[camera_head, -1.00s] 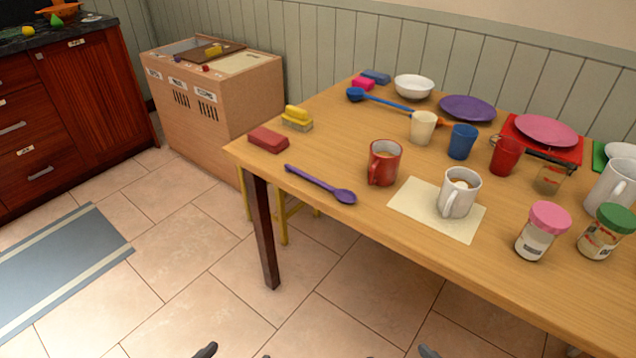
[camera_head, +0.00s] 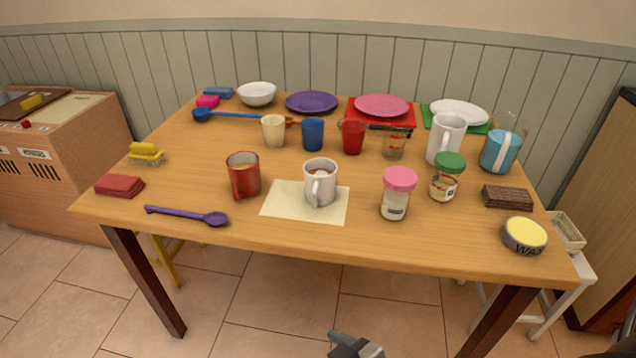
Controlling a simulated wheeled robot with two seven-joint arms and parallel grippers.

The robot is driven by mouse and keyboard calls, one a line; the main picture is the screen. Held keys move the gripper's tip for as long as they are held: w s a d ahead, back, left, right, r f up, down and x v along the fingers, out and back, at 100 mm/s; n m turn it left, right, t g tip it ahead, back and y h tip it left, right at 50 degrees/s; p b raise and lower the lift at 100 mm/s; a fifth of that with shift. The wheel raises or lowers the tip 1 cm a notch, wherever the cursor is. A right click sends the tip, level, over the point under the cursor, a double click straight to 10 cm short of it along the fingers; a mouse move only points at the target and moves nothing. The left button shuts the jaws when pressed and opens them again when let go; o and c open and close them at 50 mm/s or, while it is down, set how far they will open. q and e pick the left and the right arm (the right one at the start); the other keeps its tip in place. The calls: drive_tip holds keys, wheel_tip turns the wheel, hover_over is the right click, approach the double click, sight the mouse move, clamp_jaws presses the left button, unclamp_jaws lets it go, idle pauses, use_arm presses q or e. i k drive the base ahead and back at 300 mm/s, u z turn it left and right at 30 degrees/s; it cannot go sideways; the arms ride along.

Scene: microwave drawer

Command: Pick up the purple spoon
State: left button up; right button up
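The purple spoon (camera_head: 188,215) lies flat on the wooden table (camera_head: 225,245) near its front left edge. Its handle points left and its bowl is at the right. Nothing covers it. A grey gripper part (camera_head: 355,346) of mine shows at the bottom middle of the head view, below and to the right of the spoon and apart from it. I cannot tell which arm it belongs to. Its fingers are mostly cut off by the frame, so its opening is hidden.
A red block (camera_head: 120,186) and a yellow brush (camera_head: 146,153) lie left of the spoon; a red mug (camera_head: 243,175) stands right of it. Beyond are a white mug (camera_head: 320,182), jars, cups and plates. The tabletop in front of the spoon is clear.

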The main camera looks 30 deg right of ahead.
sight(213, 217)
drive_tip(key=k, duration=0.65)
drive_tip(key=u, duration=1)
drive_tip(key=i, duration=1.55)
drive_tip(key=z, duration=0.6)
